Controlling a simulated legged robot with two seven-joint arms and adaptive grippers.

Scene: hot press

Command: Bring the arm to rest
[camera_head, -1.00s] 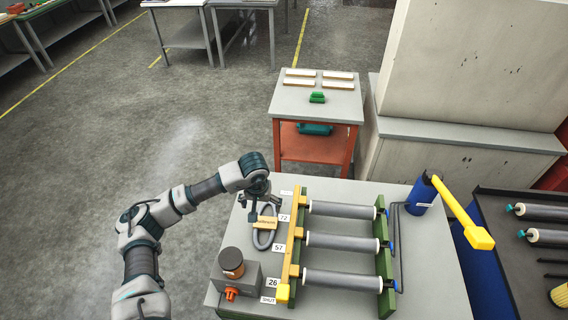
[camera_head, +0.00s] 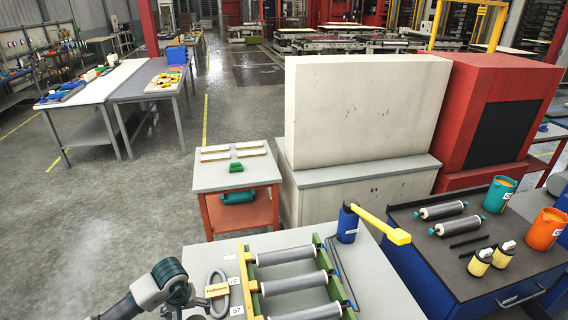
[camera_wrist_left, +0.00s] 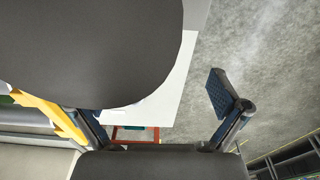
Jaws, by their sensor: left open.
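My left arm (camera_head: 140,296) comes in at the bottom left of the head view, with most of it below the frame edge. My left gripper (camera_head: 180,300) is at the near left side of the work table, just left of a grey loop with a yellow label (camera_head: 217,290). In the left wrist view the two fingers of the gripper (camera_wrist_left: 150,105) stand wide apart with nothing between them. A large dark rounded shape (camera_wrist_left: 90,50) fills the upper left there; I cannot tell what it is. My right gripper is not in view.
A green frame with several grey rollers (camera_head: 290,283) is on the table, right of the loop. A small orange-legged table (camera_head: 235,175) is beyond. Open floor (camera_head: 110,220) lies left.

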